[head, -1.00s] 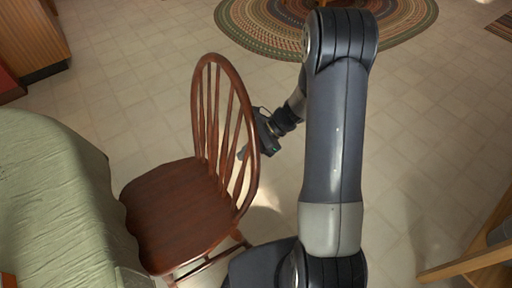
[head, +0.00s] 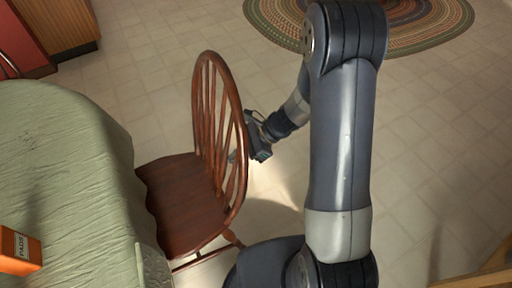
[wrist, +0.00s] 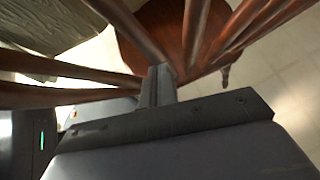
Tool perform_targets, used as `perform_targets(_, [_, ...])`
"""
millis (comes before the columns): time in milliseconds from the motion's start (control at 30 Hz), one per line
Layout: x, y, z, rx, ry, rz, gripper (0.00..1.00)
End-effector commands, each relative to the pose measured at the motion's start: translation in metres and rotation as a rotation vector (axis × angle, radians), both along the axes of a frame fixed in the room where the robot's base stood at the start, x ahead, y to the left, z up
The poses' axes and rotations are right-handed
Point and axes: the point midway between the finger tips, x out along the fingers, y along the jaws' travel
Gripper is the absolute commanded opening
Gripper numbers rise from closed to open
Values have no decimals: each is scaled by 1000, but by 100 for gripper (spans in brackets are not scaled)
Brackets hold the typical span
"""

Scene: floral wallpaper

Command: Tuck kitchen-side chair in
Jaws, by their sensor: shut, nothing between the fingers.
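The brown wooden chair (head: 190,200) has a rounded spindle back and stands upright in the middle left of the head view. Its seat faces the table (head: 62,170) with a green cloth, and the seat's front edge is at or just under the cloth's edge. My gripper (head: 236,157) is at the chair back from behind, its fingers at the spindles. In the wrist view my shut fingers (wrist: 158,84) reach between the spindles toward the seat (wrist: 165,30), with nothing held between them. Whether they touch a spindle is hard to tell.
An orange box (head: 18,250) lies on the table. A braided oval rug (head: 420,35) is on the floor at the back. A wooden cabinet (head: 60,25) stands at the far left. Wooden furniture (head: 480,275) is at the lower right corner. Tiled floor right of my arm is clear.

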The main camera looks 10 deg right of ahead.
Motion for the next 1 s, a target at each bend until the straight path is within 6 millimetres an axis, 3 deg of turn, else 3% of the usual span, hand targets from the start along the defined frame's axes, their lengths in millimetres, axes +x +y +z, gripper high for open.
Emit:
perform_targets(33, [-9, 20, -1, 4, 3, 14, 0])
perform_targets(200, [-27, 73, -2, 4, 1, 12, 0])
perform_targets(500, [-52, 149, -1, 3, 1, 9, 0])
perform_targets(700, [-61, 178, 0, 3, 0, 6, 0])
perform_targets(1000, [-65, 193, 1, 5, 0, 3, 0])
